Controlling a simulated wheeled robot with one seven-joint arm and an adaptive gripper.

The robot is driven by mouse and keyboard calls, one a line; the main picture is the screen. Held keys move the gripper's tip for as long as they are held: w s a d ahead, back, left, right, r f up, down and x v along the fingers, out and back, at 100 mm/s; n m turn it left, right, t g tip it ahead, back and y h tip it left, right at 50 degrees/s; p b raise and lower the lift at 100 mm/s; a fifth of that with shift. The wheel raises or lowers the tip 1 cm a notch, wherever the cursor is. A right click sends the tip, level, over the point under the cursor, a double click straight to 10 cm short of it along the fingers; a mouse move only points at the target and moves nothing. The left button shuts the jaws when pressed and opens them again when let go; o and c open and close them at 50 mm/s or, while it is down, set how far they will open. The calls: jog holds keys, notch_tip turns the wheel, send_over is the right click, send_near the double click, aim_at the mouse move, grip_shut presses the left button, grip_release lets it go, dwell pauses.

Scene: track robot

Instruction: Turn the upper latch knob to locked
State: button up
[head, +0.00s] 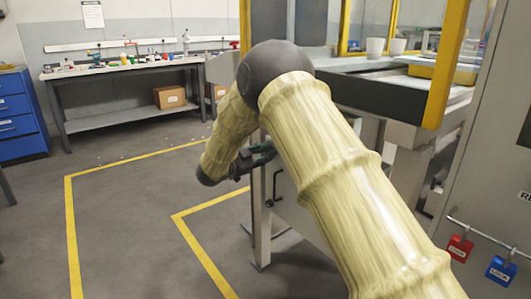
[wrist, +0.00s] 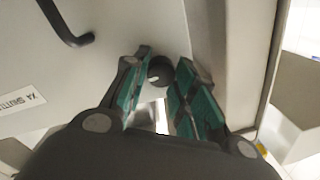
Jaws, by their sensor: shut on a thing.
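A small round black latch knob (wrist: 160,70) sits on the pale grey panel (wrist: 110,65) in the wrist view. It lies between the tips of my gripper's (wrist: 163,67) two green-padded fingers, which are shut on it. Part of the knob is hidden by the fingers, and I cannot make out its lock marking or turned position. Only this one knob shows. In the head view my gripper (head: 262,157) is at the side of the machine's lower cabinet, partly behind my arm, and the knob is hidden there.
A black bar handle (wrist: 66,24) stands out from the panel near the fingers. A label (wrist: 22,105) is on the panel's left. A yellow-framed machine (head: 447,65) stands right, with red (head: 459,249) and blue padlocks (head: 500,270) nearby.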

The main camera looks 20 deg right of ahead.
jog(key=shift+r+n+p, duration=0.25)
jog(key=shift+n+p, duration=0.05)
jog(key=shift+p, duration=0.5)
jog(key=shift+r+n+p, duration=0.1)
jog(key=shift+n+p, duration=0.4)
jog(key=shift+p, duration=0.7)
jog(key=n+p, duration=0.1)
jog(key=p, duration=0.2)
jog(key=shift+n+p, duration=0.3)
jog(key=shift+n, duration=0.1)
jog(key=n+p, duration=0.5)
jog(key=p, duration=0.3)
jog(key=shift+w+a+n+p, duration=0.1)
jog(key=shift+n+p, duration=0.2)
jog(key=shift+p, duration=0.1)
jog(key=n+p, duration=0.3)
jog(key=shift+g, duration=0.4)
jog(key=shift+w+f+n+p, duration=0.15)
jog(key=shift+n+p, duration=0.6)
jog(key=shift+n, duration=0.45)
jog(key=shift+s+f+n+p, duration=0.15)
jog(key=shift+n+p, duration=0.6)
jog(key=shift+n, duration=0.45)
jog(key=shift+w, duration=0.1)
